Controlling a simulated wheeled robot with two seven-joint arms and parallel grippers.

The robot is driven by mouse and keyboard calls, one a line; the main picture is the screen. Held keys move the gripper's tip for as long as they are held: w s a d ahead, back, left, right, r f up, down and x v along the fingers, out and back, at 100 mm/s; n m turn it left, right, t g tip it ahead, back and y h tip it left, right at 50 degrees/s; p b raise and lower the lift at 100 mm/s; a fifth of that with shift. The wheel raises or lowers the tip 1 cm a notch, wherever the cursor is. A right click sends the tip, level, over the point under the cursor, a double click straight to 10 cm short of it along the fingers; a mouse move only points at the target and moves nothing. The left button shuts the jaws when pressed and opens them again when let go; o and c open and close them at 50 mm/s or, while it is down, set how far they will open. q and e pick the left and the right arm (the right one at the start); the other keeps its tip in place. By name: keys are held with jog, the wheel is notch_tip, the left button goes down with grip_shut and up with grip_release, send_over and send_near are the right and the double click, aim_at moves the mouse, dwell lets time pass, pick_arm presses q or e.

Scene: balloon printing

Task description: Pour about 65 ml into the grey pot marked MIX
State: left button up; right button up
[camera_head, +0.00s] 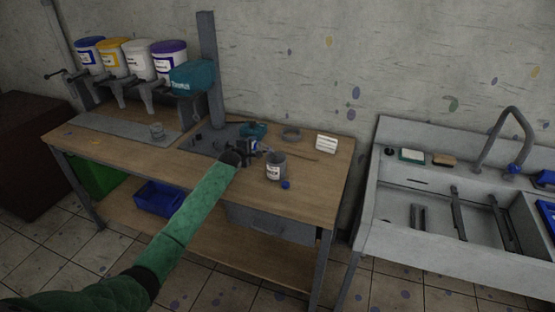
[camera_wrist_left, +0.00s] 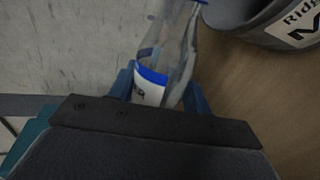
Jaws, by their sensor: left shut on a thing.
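The grey pot (camera_head: 276,170) with a white label stands on the wooden bench, just right of my left gripper. In the left wrist view the pot (camera_wrist_left: 245,18) shows at the top right, its label cut off after "M". My left gripper (camera_head: 251,148) is shut on a clear bottle (camera_wrist_left: 176,50) with a blue and white label ending in "ER". The bottle is beside the pot in the wrist view; its top end is cut off by the frame. I cannot tell its tilt or how much liquid is in it. My right gripper is out of view.
A small blue cap-like thing (camera_head: 285,184) lies in front of the pot. A sink (camera_head: 385,215) is at right.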

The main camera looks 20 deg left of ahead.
pick_arm(q)
jog(key=shift+a, duration=0.1)
jog(key=shift+r, duration=0.1)
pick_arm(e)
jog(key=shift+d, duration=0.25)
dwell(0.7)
